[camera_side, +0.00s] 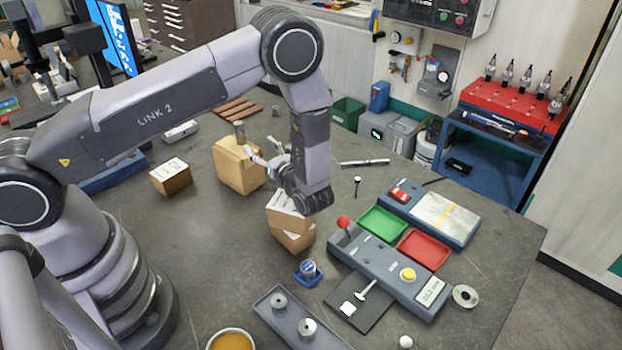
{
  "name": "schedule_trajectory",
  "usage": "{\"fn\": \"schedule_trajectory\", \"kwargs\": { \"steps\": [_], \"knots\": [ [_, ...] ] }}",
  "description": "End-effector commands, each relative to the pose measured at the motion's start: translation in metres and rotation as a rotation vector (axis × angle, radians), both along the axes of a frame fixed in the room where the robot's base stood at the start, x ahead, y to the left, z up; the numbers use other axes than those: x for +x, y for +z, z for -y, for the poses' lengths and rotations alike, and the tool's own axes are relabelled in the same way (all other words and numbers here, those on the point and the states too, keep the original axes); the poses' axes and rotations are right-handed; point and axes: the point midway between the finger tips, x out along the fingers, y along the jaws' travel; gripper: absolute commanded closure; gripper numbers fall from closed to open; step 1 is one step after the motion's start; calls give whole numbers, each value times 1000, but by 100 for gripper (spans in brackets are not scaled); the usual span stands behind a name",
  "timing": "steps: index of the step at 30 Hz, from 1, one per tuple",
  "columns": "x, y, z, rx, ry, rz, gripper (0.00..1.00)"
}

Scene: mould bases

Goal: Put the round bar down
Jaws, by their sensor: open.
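A short grey metal round bar (239,131) stands upright at the top of a tan block (238,172), left of my gripper. I cannot tell whether it is on the block or just behind it. My gripper (262,152) is open and empty, its fingers pointing left toward the block's upper right edge. The fingers are apart from the bar. My wrist hides part of the table behind it.
Two stacked cartons (291,228) stand just below my wrist. A smaller carton (171,177) is left of the block. A grey control box (388,270) with red and green trays is at the right. A long metal tool (365,162) lies on the table behind.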

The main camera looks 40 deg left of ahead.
Motion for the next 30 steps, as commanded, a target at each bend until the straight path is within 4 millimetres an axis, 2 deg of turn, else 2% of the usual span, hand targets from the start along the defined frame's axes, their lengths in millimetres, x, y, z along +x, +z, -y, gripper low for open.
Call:
{"fn": "schedule_trajectory", "kwargs": {
  "steps": [4,7,12,15,20,24,30],
  "knots": [
    [-7,35,-6,-77,101,77,50],
    [-24,77,-16,-196,242,187,50],
    [-72,142,-26,-457,496,412,50],
    [-103,172,-24,-623,627,553,50],
    [-151,208,-13,-908,803,790,50],
    [-189,232,5,-1174,919,1007,50],
    [-226,256,32,-1520,1009,1277,50]
  ]
}}
